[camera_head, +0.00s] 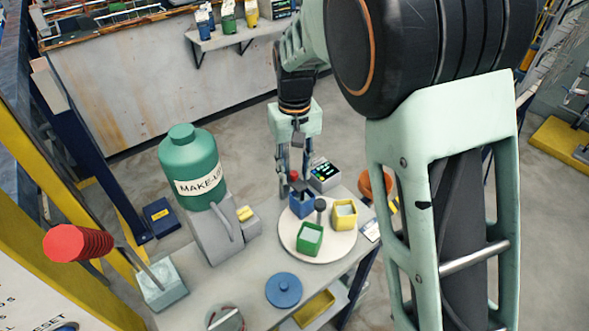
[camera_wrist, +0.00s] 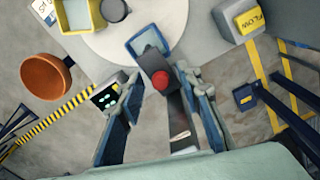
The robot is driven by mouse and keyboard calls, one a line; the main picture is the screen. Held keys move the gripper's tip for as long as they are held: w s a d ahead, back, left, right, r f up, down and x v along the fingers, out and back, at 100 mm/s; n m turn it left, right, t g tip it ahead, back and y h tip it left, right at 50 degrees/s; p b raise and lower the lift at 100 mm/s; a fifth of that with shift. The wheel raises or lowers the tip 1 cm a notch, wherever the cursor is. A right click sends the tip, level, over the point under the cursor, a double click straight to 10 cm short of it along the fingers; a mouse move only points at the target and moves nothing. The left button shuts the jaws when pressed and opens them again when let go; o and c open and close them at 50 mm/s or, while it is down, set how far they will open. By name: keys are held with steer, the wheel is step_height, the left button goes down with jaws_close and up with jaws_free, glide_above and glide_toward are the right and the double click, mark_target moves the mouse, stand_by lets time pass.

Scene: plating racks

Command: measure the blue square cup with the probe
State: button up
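The blue square cup (camera_head: 301,207) stands open-topped on a pale round plate (camera_head: 287,228) on the table. It also shows in the wrist view (camera_wrist: 133,45). A dark piece with a round red top (camera_wrist: 160,81), which may be the probe, sits right beside the cup; its red top also shows in the head view (camera_head: 293,175). A dark strip (camera_wrist: 177,125) runs from it between my fingers, nearer the right one. My gripper (camera_head: 294,182) points down behind the cup, fingers apart (camera_wrist: 158,88); I see no clear grip. A small meter (camera_head: 325,175) with a lit display (camera_wrist: 106,96) stands close by.
A green cup (camera_head: 309,238), a yellow cup (camera_head: 344,214) and a dark round knob (camera_head: 320,205) share the plate. An orange bowl (camera_head: 375,182) is at right. A green bottle (camera_head: 190,170) on a grey stand is at left. A blue lid (camera_head: 284,290) lies in front.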

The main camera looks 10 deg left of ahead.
jaws_close()
stand_by(0.5)
step_height(320, 180, up, 6)
steer(key=p, duration=0.3)
steer(key=shift+f+p, duration=0.15)
steer(key=shift+p, duration=0.2)
steer(key=shift+w, duration=0.15)
steer(key=shift+c, duration=0.3)
jaws_free()
steer(key=shift+r, duration=0.2)
steer(key=shift+o, duration=0.3)
steer(key=shift+f, duration=0.1)
